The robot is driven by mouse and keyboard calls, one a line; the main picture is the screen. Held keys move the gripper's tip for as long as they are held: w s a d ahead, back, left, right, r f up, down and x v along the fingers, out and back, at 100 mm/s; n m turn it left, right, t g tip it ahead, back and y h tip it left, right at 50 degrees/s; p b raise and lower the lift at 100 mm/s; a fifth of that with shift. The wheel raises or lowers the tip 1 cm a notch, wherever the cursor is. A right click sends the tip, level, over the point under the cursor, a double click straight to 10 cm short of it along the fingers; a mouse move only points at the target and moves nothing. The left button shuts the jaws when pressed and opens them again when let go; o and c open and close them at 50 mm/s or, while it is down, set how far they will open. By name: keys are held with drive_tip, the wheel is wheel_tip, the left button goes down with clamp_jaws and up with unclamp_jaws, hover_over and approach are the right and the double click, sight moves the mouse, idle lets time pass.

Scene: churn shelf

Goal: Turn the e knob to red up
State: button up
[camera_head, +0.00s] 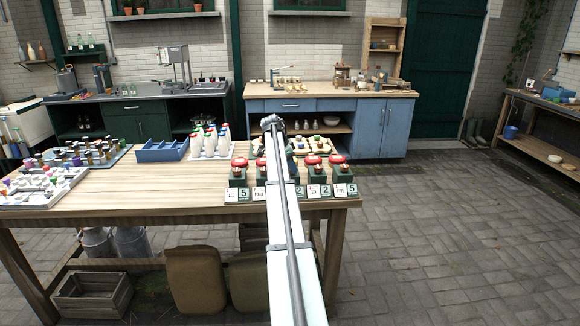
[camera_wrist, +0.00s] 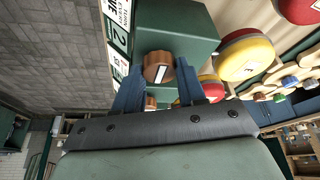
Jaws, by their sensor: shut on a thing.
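A green box (camera_wrist: 205,35) with a white label card reading 2 fills the middle of the wrist view. A round brown knob (camera_wrist: 157,66) with a white mark stands out from it. My gripper (camera_wrist: 159,72) has its two blue fingers closed on either side of this knob. A second brown knob shows lower down, partly hidden between the fingers. Discs in red and yellow (camera_wrist: 246,55) sit to the right. In the head view, several green boxes with red tops (camera_head: 312,160) line the table's front edge. I cannot tell which is marked e; my arm covers the middle of the row.
The wooden table (camera_head: 150,190) also bears white bottles (camera_head: 209,142), a blue divided tray (camera_head: 163,150) and trays of small bottles (camera_head: 70,158) at left. A blue cabinet (camera_head: 372,127) stands behind. The paved floor at right is clear.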

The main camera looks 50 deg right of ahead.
drive_tip(key=c, duration=0.5)
drive_tip(key=shift+o, duration=0.2)
drive_tip(key=n+t, duration=0.1)
drive_tip(key=n, duration=0.2)
drive_tip(key=shift+s+h, duration=0.2)
drive_tip(key=shift+h, duration=0.1)
drive_tip(key=n+t, duration=0.2)
drive_tip(key=n, duration=0.2)
drive_tip(key=shift+s+n, duration=0.1)
drive_tip(key=shift+n, duration=0.2)
drive_tip(key=n+t, duration=0.1)
drive_tip(key=n, duration=0.1)
drive_tip(key=n+y, duration=0.1)
drive_tip(key=n, duration=0.2)
drive_tip(key=shift+s+d+n+t, duration=0.1)
drive_tip(key=shift+n+t, duration=0.2)
drive_tip(key=shift+t, duration=0.1)
drive_tip(key=n+y, duration=0.1)
drive_tip(key=n, duration=0.3)
drive_tip(key=shift+n+t+y, duration=0.3)
drive_tip(key=shift+t+y, duration=0.1)
